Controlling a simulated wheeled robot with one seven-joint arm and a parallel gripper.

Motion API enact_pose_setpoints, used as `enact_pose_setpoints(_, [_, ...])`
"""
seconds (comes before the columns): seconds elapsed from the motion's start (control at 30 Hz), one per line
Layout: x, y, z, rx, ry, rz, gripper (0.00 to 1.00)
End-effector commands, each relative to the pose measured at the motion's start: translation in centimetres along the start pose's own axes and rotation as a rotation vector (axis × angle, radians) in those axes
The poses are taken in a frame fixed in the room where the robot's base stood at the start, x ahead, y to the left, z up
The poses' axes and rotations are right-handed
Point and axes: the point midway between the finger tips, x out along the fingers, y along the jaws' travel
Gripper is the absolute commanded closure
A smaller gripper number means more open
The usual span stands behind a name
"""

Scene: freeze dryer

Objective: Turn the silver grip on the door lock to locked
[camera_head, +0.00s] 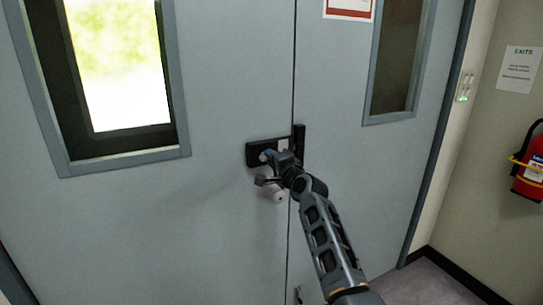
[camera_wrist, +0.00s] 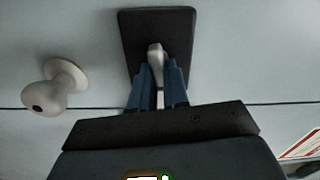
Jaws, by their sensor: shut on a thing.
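The door lock is a black plate (camera_head: 252,153) on the grey double door, just left of the seam between the leaves. In the wrist view the black lock plate (camera_wrist: 158,22) fills the top middle, with the silver grip (camera_wrist: 155,55) standing out from it. My gripper (camera_wrist: 158,88) has its two blue fingers on either side of the silver grip, shut on it. In the head view my gripper (camera_head: 272,160) covers most of the lock, and the grip is largely hidden there. I cannot tell the lock's state.
A pale round door knob (camera_head: 277,194) sits just below the lock; it also shows in the wrist view (camera_wrist: 55,88), left of my fingers. A black strike piece (camera_head: 299,141) is at the seam. A fire extinguisher (camera_head: 531,170) hangs on the right wall.

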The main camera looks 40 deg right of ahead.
Motion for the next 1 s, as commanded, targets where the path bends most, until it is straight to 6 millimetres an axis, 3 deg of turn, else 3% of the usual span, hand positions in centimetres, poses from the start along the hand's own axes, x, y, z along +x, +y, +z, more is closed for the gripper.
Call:
enact_pose_setpoints(0.33, [-0.03, 0.23, -0.02, 0.144, 0.0, 0.002, 1.0])
enact_pose_setpoints(0.87, [-0.04, 0.35, -0.06, 0.172, 0.001, 0.002, 1.0])
enact_pose_setpoints(0.9, [-0.04, 0.35, -0.06, 0.172, 0.001, 0.002, 0.84])
enact_pose_setpoints(1.0, [-0.04, 0.34, -0.06, 0.171, 0.001, 0.002, 0.75])
